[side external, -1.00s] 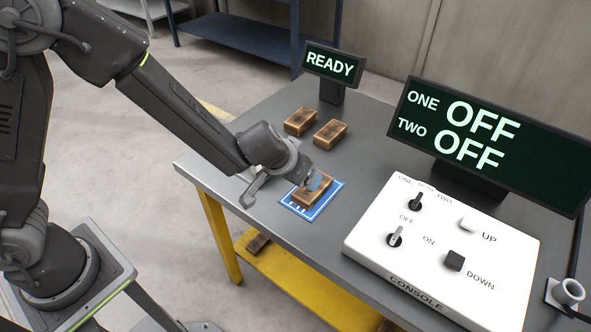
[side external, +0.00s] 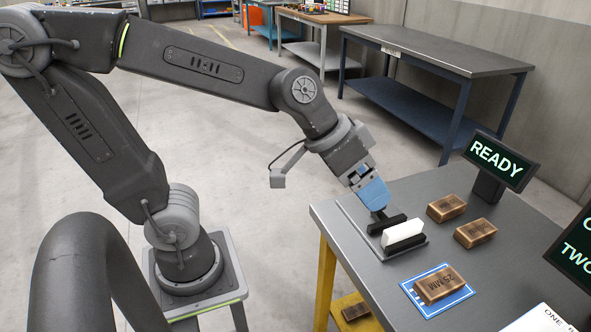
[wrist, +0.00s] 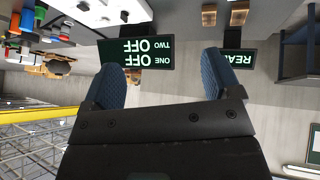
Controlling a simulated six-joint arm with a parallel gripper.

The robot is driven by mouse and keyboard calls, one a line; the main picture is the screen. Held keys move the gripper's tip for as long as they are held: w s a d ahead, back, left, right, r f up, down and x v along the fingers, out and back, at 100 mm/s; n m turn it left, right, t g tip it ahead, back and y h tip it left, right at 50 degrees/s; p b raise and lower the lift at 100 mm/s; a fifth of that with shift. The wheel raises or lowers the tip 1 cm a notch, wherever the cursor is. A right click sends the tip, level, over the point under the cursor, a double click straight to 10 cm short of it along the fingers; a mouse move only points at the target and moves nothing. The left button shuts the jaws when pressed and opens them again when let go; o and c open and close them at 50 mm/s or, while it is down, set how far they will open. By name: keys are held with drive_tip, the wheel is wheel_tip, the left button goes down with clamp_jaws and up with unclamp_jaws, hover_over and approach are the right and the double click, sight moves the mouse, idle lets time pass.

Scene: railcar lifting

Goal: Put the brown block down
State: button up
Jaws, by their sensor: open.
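A brown block (side external: 441,285) marked "25 MM" lies flat on the blue-and-white mat (side external: 411,291) on the grey table. My gripper (side external: 374,196) is behind and left of that block, clear of it, above a grey plate with a black bar and a white bar. In the wrist view my gripper (wrist: 160,64) has its two blue fingers wide apart with nothing between them. Whether the fingertips touch the black bar is unclear.
Two more brown blocks (side external: 446,208) (side external: 475,233) lie behind the mat. The white bar (side external: 404,234) and black bar (side external: 387,224) stand on the plate. A READY screen (side external: 496,160) stands at the back. The console (side external: 545,322) is at the lower right edge.

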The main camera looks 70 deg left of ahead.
drive_tip(key=s+a+n+y, duration=0.1)
drive_tip(key=s+a+y, duration=0.2)
drive_tip(key=s+a, duration=0.4)
drive_tip(key=shift+s+a+f+n+g+y, duration=0.15)
drive_tip(key=shift+s+f+n+g+y, duration=0.2)
drive_tip(key=shift+s, duration=0.25)
idle(0.4)
